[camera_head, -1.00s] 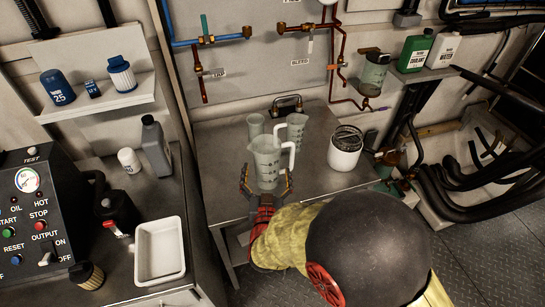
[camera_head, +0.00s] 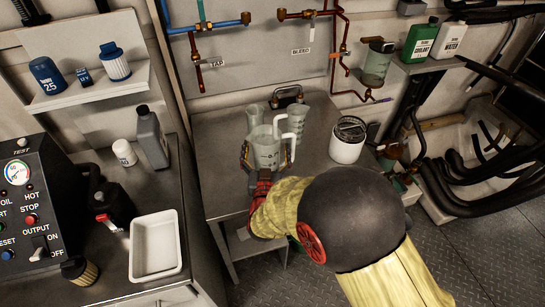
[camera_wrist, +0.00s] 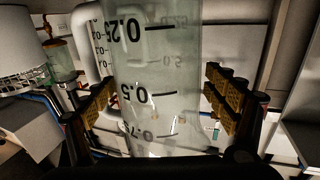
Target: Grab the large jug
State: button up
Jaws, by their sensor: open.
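The large jug (camera_head: 265,152) is a translucent measuring jug with a white handle, upright on the metal table (camera_head: 222,171). My gripper (camera_head: 266,164) is at the jug's near side, with one finger on each side of it. In the wrist view the jug (camera_wrist: 158,85) fills the middle, with black scale marks on its wall. The open fingers (camera_wrist: 165,103) stand left and right of it, with a gap showing on the right side. Whether the left finger touches the jug is unclear. The handle (camera_wrist: 88,60) is at the left in the wrist view.
A smaller jug (camera_head: 298,121) and a beaker (camera_head: 254,115) stand close behind the large jug. A white bucket (camera_head: 346,146) stands to the right on the table. A white tray (camera_head: 155,246) lies on the left bench. Pipes run along the wall behind.

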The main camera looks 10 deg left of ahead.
jog(key=c, duration=1.3)
